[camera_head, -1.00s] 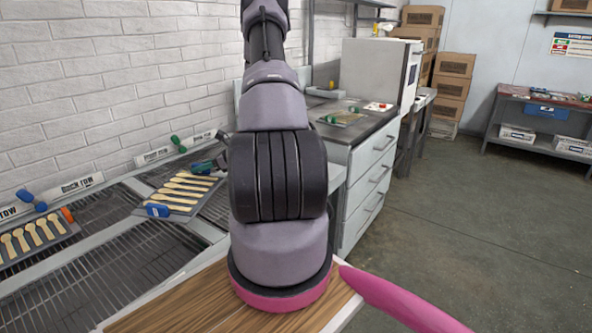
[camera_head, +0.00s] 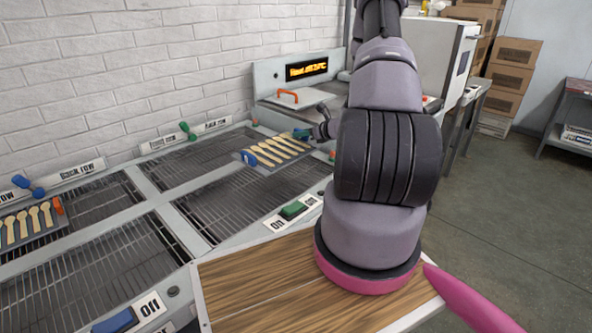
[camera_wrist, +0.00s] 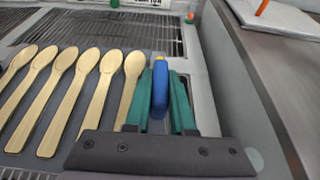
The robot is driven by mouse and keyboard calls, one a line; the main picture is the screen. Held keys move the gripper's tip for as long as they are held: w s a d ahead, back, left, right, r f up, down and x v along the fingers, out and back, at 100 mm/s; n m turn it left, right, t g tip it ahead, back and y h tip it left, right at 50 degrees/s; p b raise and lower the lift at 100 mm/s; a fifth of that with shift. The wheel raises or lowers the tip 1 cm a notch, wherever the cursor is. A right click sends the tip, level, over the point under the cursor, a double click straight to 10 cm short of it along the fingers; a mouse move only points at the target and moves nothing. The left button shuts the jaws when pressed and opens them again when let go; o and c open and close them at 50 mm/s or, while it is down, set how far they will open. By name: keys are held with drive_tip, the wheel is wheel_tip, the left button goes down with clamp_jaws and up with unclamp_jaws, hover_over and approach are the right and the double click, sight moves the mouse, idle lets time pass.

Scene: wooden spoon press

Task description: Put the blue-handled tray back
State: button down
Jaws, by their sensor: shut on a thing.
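The blue-handled tray (camera_head: 283,145) is a dark flat tray bearing several pale wooden spoons, with a blue handle (camera_head: 249,158) at its left end. My gripper (camera_head: 302,134) is at its right end. In the wrist view my gripper's teal fingers (camera_wrist: 160,105) are shut on a blue handle with a yellow band (camera_wrist: 159,88), beside the outermost spoon. The tray is over the right end of the grilled table, beside the press. I cannot tell whether its underside touches anything.
Another spoon tray (camera_head: 28,226) lies at far left. Grilles (camera_head: 235,195) left of my tray are bare. A press with a lit display (camera_head: 306,69) and orange-handled plate (camera_head: 297,99) stands behind. Green (camera_head: 293,210) and blue (camera_head: 113,321) switches sit along the front; a wooden board (camera_head: 265,275) is nearest.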

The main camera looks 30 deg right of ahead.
hover_over(302, 164)
wheel_tip(302, 164, down, 5)
drive_tip(key=shift+f, duration=0.2)
drive_tip(key=shift+a+f, duration=0.1)
drive_tip(key=shift+f, duration=2.1)
drive_tip(key=c, duration=0.8)
unclamp_jaws()
drive_tip(key=shift+f, duration=0.1)
drive_tip(key=shift+o, duration=0.2)
